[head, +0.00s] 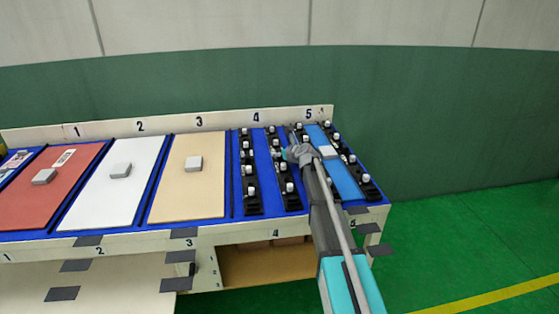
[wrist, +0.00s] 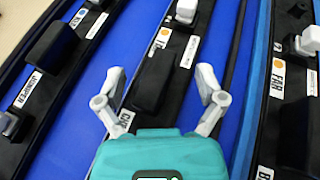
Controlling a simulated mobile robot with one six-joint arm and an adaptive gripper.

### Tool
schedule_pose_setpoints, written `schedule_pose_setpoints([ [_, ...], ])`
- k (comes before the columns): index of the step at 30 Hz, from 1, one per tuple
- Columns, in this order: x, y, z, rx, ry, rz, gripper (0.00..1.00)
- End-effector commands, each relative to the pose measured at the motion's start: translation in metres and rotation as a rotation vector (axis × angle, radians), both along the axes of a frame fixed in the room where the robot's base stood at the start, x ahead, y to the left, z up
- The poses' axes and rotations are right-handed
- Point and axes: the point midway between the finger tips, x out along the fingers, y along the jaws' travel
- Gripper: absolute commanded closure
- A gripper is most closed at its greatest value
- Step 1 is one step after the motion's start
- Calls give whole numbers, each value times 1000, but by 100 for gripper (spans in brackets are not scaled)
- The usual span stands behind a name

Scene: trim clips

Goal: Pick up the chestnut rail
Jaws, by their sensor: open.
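Several black rails with white-topped clips lie on the blue surface of bays 4 and 5. I cannot read the name chestnut on any of them. In the wrist view, my gripper (wrist: 160,80) is open, with its fingers apart on either side of a dark rail (wrist: 153,85) with a raised black block. Nothing is held. That rail's labels are tilted and partly hidden by the gripper. A rail at the left (wrist: 45,60) carries a label like JUNIPER. Another rail stands at the right (wrist: 292,125). In the head view, my gripper (head: 298,153) is over the rails near bays 4 and 5.
Red (head: 50,190), white (head: 110,195) and tan (head: 188,190) panels with grey blocks lie to the left. A light blue panel (head: 340,178) lies in bay 5 between rails. A raised numbered back edge (head: 170,123) runs behind the bays. Green floor is clear at the right.

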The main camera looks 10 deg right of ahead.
Motion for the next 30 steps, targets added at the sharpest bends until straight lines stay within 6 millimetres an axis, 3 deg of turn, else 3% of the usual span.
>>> schedule_pose_setpoints([
  [20,5,3,-2,0,0,1,13],
  [30,5,3,-2,0,0,1,76],
])
